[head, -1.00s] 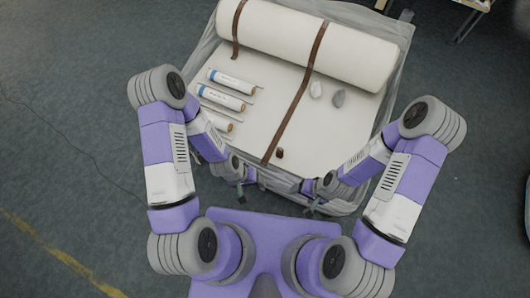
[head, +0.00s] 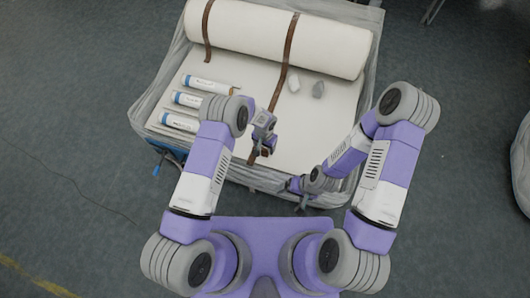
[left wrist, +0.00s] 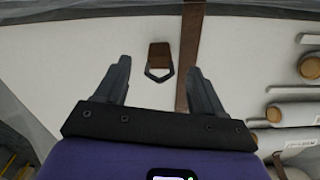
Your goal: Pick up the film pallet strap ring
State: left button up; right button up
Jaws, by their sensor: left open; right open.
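The strap ring, a dark ring on a short brown strap tab (left wrist: 159,55), lies on the white wrapped surface in the left wrist view. In the head view it is mostly hidden by my left gripper (head: 262,148). In the left wrist view my left gripper (left wrist: 160,73) is open, with one finger on either side of the ring and nothing held. I cannot tell its height above the surface. My right gripper (head: 303,200) is open and empty at the pallet's front edge in the head view.
A long brown strap (head: 285,72) crosses the pallet beside the ring. A big white roll (head: 330,45) lies at the back. The surface right of the strap is mostly clear.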

aim_at(265, 150)
pick_arm(q)
notch_tip(265, 150, down, 5)
jog(key=shift+w+f+b, duration=0.15)
jog(key=shift+b, duration=0.9)
jog(key=shift+c, duration=0.5)
jog(key=c, duration=1)
jog(key=shift+c, duration=0.2)
